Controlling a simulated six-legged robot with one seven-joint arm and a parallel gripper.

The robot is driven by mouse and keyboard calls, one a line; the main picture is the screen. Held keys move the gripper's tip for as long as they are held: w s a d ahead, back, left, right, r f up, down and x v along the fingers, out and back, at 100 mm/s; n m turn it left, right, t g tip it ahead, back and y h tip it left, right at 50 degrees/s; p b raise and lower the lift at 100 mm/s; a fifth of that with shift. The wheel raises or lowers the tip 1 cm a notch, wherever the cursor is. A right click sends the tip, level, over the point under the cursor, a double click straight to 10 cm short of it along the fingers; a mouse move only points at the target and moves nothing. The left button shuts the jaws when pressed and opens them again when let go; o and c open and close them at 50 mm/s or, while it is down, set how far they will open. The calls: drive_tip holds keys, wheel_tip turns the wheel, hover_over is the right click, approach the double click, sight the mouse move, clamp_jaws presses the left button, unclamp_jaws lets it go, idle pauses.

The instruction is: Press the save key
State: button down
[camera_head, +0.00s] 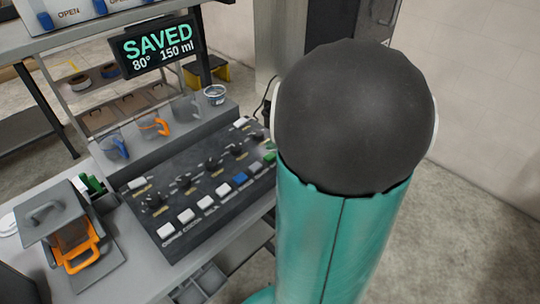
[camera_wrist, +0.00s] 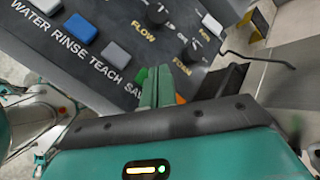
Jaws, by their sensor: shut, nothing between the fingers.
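The save key is the green key (camera_head: 270,157) near the right end of the front key row on the dark control panel (camera_head: 195,180). In the wrist view the green key (camera_wrist: 141,76) shows in part above the cut-off label "SAV", just left of my fingers. My gripper (camera_wrist: 159,76) is shut and empty, its green fingertips at the panel beside this key. I cannot tell whether they touch it. In the head view my arm hides the gripper. The display (camera_head: 157,47) above the panel reads "SAVED 80° 150 ml".
White keys (camera_head: 187,215), a blue key (camera_head: 240,178) and a grey key (camera_wrist: 115,53) line the same row. Black knobs (camera_head: 184,181) stand behind it. Jugs (camera_head: 152,127) sit on the shelf behind the panel.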

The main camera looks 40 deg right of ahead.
drive_tip(key=shift+r, duration=1.95)
drive_tip(key=s+a+r+n+g+y, duration=0.1)
drive_tip(key=a+r+n+g+y, duration=0.15)
drive_tip(key=a+n, duration=1)
drive_tip(key=s+a+r+n+h, duration=0.1)
drive_tip(key=s+a+n+h, duration=0.1)
drive_tip(key=s+a+n, duration=0.2)
drive_tip(key=s+a+r+n+h, duration=0.2)
drive_tip(key=s+a+n, duration=0.2)
drive_tip(key=a+n, duration=0.4)
drive_tip(key=a+g, duration=0.1)
drive_tip(key=a, duration=0.2)
drive_tip(key=shift+s+r, duration=0.2)
drive_tip(key=shift+s, duration=0.1)
